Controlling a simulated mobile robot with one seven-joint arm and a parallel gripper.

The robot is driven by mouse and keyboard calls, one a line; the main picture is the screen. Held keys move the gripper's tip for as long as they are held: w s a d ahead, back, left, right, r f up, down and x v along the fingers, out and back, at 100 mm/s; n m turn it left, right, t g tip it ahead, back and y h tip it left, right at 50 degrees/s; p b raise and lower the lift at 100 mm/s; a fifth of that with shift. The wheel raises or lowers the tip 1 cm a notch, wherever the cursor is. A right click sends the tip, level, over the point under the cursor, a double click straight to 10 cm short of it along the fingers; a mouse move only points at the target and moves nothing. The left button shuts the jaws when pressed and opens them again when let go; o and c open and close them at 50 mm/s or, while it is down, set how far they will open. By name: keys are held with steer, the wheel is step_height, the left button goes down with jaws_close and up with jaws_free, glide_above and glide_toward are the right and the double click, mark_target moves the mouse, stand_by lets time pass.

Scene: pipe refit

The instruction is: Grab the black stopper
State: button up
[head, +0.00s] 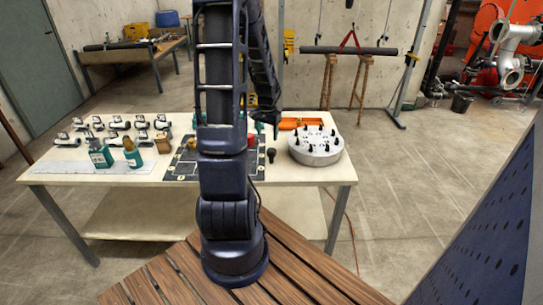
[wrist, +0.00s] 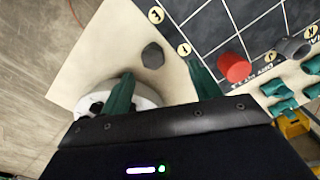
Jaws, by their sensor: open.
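A dark stopper-like piece (head: 271,155) stands alone on the pale table between the black marked mat and the white round stand. In the wrist view it is a dark grey, many-sided top (wrist: 152,56). My gripper (head: 266,128) is above this part of the table, partly hidden by my arm. In the wrist view its two green fingers (wrist: 162,88) are apart with nothing between them, and the dark piece shows beyond the gap. Several more black upright pieces (head: 316,138) stand on the white round stand (head: 317,156).
A red cylinder (wrist: 234,67) stands on the black mat (wrist: 212,25), near a grey fitting (wrist: 292,47). An orange tray (head: 301,123) lies behind the round stand. Green bottles (head: 101,156) and several pipe fittings occupy the table's left. Bare table surrounds the dark piece.

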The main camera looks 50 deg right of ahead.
mark_target(271, 151)
steer(key=shift+s+d+f, duration=0.5)
steer(key=shift+d+f, duration=0.05)
steer(key=shift+f, duration=0.15)
steer(key=shift+s+f, duration=0.1)
steer(key=shift+f, duration=5.2)
steer(key=c, duration=1)
